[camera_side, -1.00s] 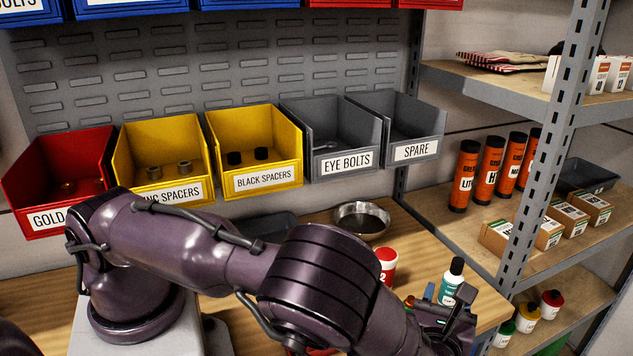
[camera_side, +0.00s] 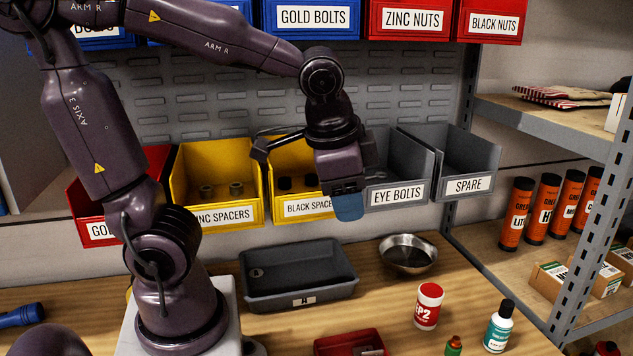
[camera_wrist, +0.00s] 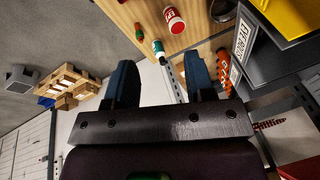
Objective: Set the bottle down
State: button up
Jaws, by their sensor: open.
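The white bottle with a teal label and black cap (camera_side: 498,326) stands upright on the wooden bench at the lower right of the side view. It also shows small in the wrist view (camera_wrist: 158,48), beyond the fingertips. My gripper (camera_side: 348,206) is raised in front of the yellow and grey bins, well up and to the left of the bottle. In the wrist view its two blue fingers (camera_wrist: 160,76) are spread wide with nothing between them. The side view shows mainly one blue fingertip; the other is hidden.
A grey tray (camera_side: 300,292), a metal bowl (camera_side: 408,254) and a red tray (camera_side: 349,343) are on the bench. A shelf post (camera_side: 590,230) rises at right.

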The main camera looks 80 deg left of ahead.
jog(key=s+n, duration=0.1)
jog(key=s+d+r+n+t+h, duration=0.1)
jog(key=s, duration=0.1)
jog(key=s+r+n+t, duration=0.1)
jog(key=shift+s+d+r+h, duration=0.15)
jog(key=shift+s+r+h, duration=0.15)
jog(key=shift+h, duration=0.1)
